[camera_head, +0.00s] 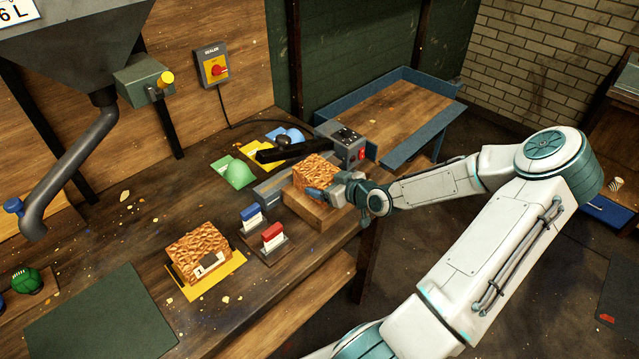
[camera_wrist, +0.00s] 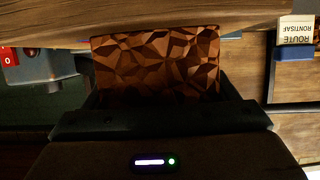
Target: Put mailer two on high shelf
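One brown, crinkled mailer (camera_head: 315,170) is at the wooden block (camera_head: 312,210) in front of the sealer. My gripper (camera_head: 335,192) is at its right end. In the wrist view the mailer (camera_wrist: 157,62) fills the gap between my two dark fingers (camera_wrist: 160,95), with an edge close to each. Whether they press on it cannot be told. A second crinkled mailer (camera_head: 198,255) with a white label lies on a yellow mat (camera_head: 212,282) at the front. The high shelf cannot be made out.
The sealer (camera_head: 347,145) with its black arm stands behind the block. Blue and red stamps (camera_head: 273,236) stand close to its left. A green dome (camera_head: 237,174) is farther back. A blue-rimmed tray table (camera_head: 390,115) is behind. The green mat (camera_head: 100,315) is bare.

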